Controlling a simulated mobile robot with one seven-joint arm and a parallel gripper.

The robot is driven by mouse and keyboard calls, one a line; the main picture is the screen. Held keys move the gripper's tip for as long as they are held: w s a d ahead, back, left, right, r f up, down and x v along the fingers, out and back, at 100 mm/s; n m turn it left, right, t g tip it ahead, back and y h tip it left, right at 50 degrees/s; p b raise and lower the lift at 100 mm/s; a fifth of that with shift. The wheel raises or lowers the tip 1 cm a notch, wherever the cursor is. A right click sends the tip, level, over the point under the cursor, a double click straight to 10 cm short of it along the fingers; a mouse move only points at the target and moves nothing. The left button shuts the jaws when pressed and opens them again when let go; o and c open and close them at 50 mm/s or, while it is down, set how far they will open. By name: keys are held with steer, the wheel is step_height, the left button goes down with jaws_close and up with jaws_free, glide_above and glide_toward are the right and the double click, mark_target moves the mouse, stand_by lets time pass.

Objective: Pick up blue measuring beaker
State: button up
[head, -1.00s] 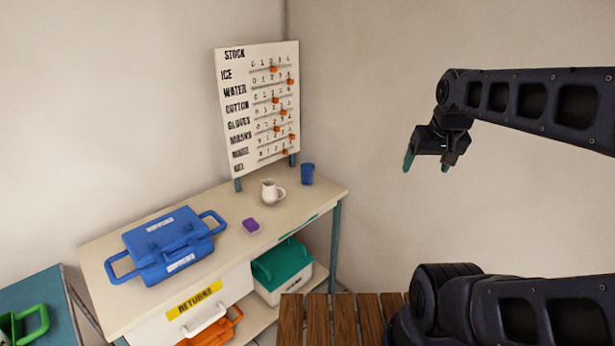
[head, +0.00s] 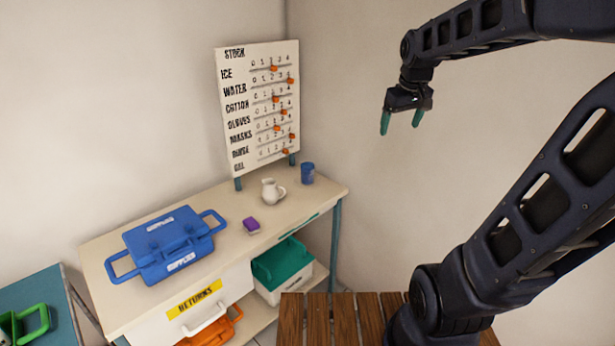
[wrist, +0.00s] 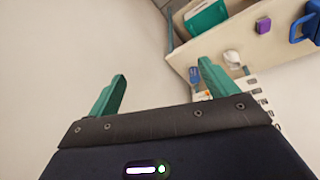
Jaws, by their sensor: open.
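The blue measuring beaker (head: 307,174) stands upright at the back right of the cream table, just right of a white pitcher. In the wrist view the beaker (wrist: 194,75) shows small, just beyond the right fingertip and partly hidden by that finger. My gripper (head: 401,122) is open and empty, with its teal fingers pointing down. It is in the air to the right of the beaker and higher in the head view. My gripper's two fingers (wrist: 163,70) are spread apart in the wrist view.
The white pitcher (head: 272,191), a purple block (head: 251,225) and a blue case (head: 168,243) share the cream table (head: 215,205). A stock board (head: 258,105) rises behind them. A teal-lidded bin (head: 283,270) is on the lower shelf. A wooden slatted surface (head: 330,315) lies in front.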

steer(key=w+a+f+n+g, duration=0.1)
steer(key=w+a+n, duration=0.15)
steer(key=w, duration=0.45)
steer(key=w+a+f+n, duration=0.1)
steer(key=w+a, duration=0.2)
steer(key=w, duration=0.5)
steer(key=n+g, duration=0.3)
steer(key=n, duration=0.7)
glide_above(308, 171)
steer(key=w, duration=0.3)
step_height(308, 171, down, 28)
steer(key=shift+m, duration=0.25)
steer(key=shift+w+a+f, duration=0.1)
steer(key=shift+w+f, duration=0.05)
steer(key=shift+f, duration=5.25)
steer(key=c, duration=1.1)
